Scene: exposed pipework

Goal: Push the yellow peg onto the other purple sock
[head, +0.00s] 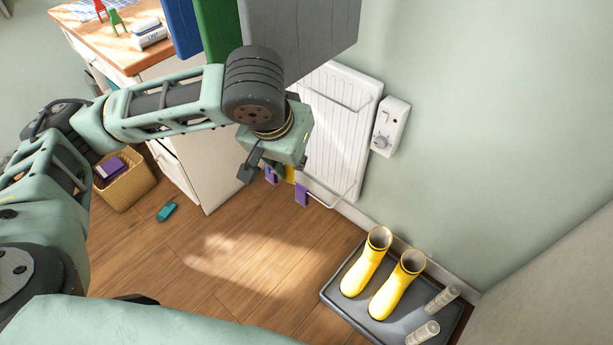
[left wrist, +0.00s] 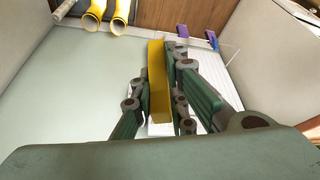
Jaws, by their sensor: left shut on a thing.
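My left gripper (head: 268,166) is in front of the white radiator. It is shut on the yellow peg (left wrist: 157,85), which stands between its fingers in the left wrist view. In the head view only part of the peg (head: 290,175) shows below the gripper. One purple sock (head: 302,196) hangs at the low rail, just right of the peg. The other purple sock (head: 270,175) is partly hidden behind the gripper. Both socks show beyond the fingers in the left wrist view, one (left wrist: 183,31) left and one (left wrist: 212,40) right. My right gripper is not in view.
The radiator (head: 335,130) with its wire rail is on the wall beside a control box (head: 390,127). Yellow boots (head: 398,287) stand on a grey tray (head: 335,298). A basket (head: 130,185), a teal item (head: 166,212) and a worktop (head: 90,40) with red and green pegs are left.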

